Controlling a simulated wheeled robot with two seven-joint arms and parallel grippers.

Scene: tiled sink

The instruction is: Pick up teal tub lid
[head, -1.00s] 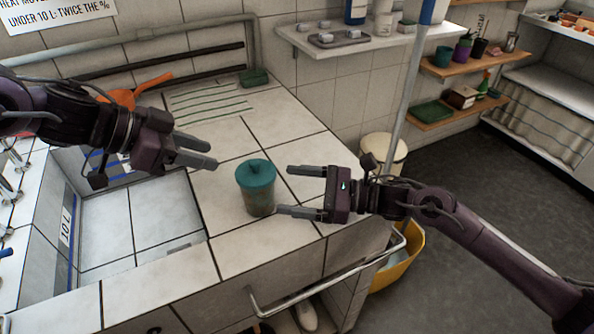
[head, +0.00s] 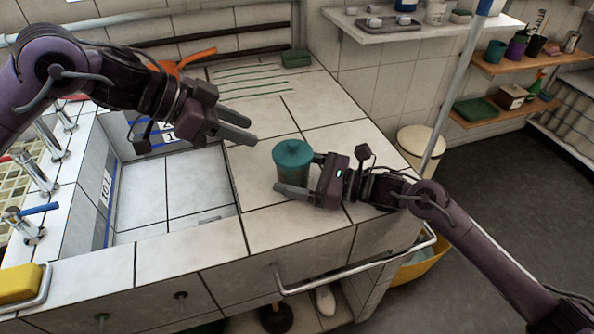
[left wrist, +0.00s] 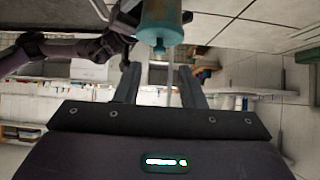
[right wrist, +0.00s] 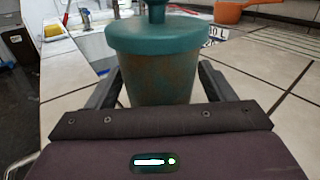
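The teal tub lid (head: 292,152), with a knob on top, sits on a cloudy greenish-brown tub (head: 291,175) that stands upright on the tiled counter. My right gripper (head: 302,172) is open, low around the tub body below the lid; in the right wrist view the tub (right wrist: 160,80) stands between its fingers, and I cannot tell whether they touch it. My left gripper (head: 246,129) is open and empty, to the upper left of the lid and above the counter. In the left wrist view the lid (left wrist: 160,33) shows at the top, beyond the fingertips.
A tiled sink basin (head: 170,190) is left of the tub. An orange pan (head: 185,62) and a green sponge (head: 296,59) lie at the back. A metal rail (head: 350,263) runs along the counter front.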

